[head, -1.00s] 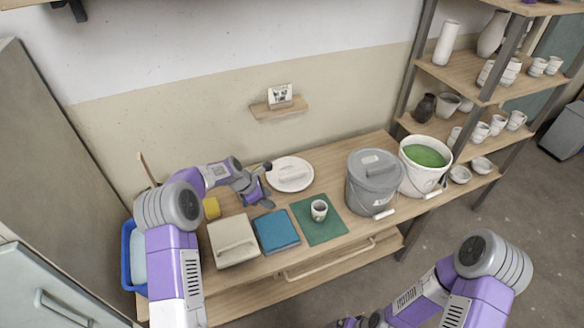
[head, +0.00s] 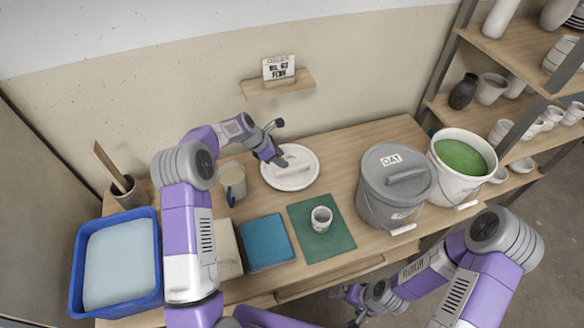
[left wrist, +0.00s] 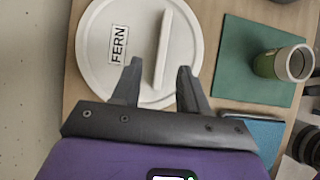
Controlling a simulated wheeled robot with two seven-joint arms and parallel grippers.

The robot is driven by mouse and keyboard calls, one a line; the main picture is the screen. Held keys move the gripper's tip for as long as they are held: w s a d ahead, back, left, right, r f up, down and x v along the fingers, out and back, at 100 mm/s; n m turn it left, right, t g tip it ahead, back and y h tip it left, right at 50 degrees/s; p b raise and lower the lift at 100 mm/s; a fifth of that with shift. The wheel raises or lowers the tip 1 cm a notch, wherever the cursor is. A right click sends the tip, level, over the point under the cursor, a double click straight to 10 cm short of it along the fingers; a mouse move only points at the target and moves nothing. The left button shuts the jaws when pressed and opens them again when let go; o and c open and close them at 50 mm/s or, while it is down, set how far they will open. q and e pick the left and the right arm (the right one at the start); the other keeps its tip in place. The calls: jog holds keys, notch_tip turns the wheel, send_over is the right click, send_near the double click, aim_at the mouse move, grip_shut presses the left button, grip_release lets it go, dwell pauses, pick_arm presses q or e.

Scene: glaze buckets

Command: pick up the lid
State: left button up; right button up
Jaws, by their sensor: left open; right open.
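The white round lid (head: 302,178) lies flat on the table near the wall, with a bar handle across it. In the left wrist view the lid (left wrist: 98,72) has a label reading FERN, and its handle (left wrist: 163,45) stands up from the top. My left gripper (head: 279,161) is open over the lid in the head view. In the left wrist view its fingers (left wrist: 160,68) are apart, one on each side of the handle's near end; contact cannot be told. My right gripper (head: 352,302) is open, low in front of the table, and holds nothing visible.
A grey bucket with a lid marked OAT (head: 375,205) and an open white bucket of green glaze (head: 447,185) stand to the right. A cup (head: 321,219) sits on a green mat (head: 335,242). A beige mug (head: 232,180) stands left of the lid, beside my left arm. A blue tub (head: 80,270) is far left.

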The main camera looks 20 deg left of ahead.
aim_at(293, 168)
pick_arm(q)
jog(key=shift+b+x, duration=0.35)
jog(key=shift+x, duration=0.9)
jog(key=b+x, duration=0.2)
jog(key=x, duration=0.3)
jog(key=shift+s, duration=0.15)
jog(key=shift+r, duration=0.1)
grip_shut()
